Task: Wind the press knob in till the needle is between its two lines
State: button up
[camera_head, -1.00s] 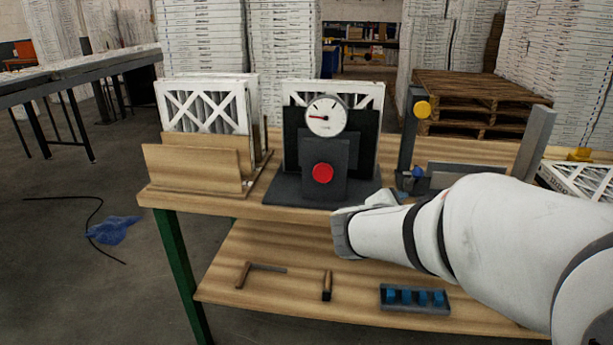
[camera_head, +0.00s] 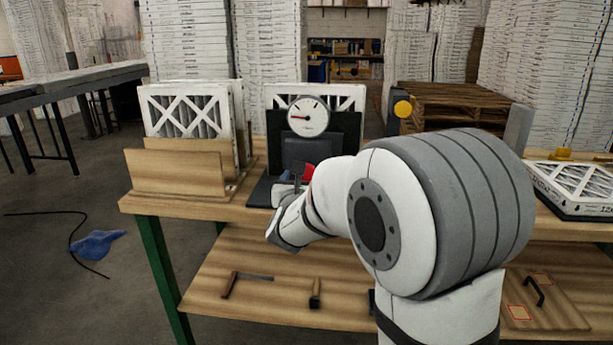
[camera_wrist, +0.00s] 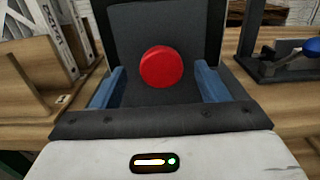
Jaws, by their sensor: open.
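The press (camera_head: 318,152) is a dark block on the bench with a round white dial gauge (camera_head: 308,117) on top. The gauge's red needle points left; its two lines are too small to make out. The red press knob (camera_wrist: 162,67) shows whole in the wrist view, on the dark front face. In the head view only part of the knob (camera_head: 309,171) shows behind my arm. My gripper (camera_wrist: 161,86) is open, with its blue-grey fingers on either side of the knob and a little below it in the picture.
A wooden rack (camera_head: 178,172) with white-framed filters stands left of the press. A filter stands behind the press. The lower shelf (camera_head: 215,275) holds hand tools. A boxed filter (camera_head: 573,187) lies at the right. A blue-handled device (camera_wrist: 290,55) stands right of the press.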

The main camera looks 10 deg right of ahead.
jog(key=shift+x, duration=0.85)
jog(key=shift+c, duration=0.5)
jog(key=c, duration=0.7)
jog(key=shift+d, duration=0.5)
jog(key=shift+c, duration=0.9)
jog(key=shift+a, duration=0.4)
jog(key=shift+f+b, duration=0.15)
jog(key=shift+b, duration=0.3)
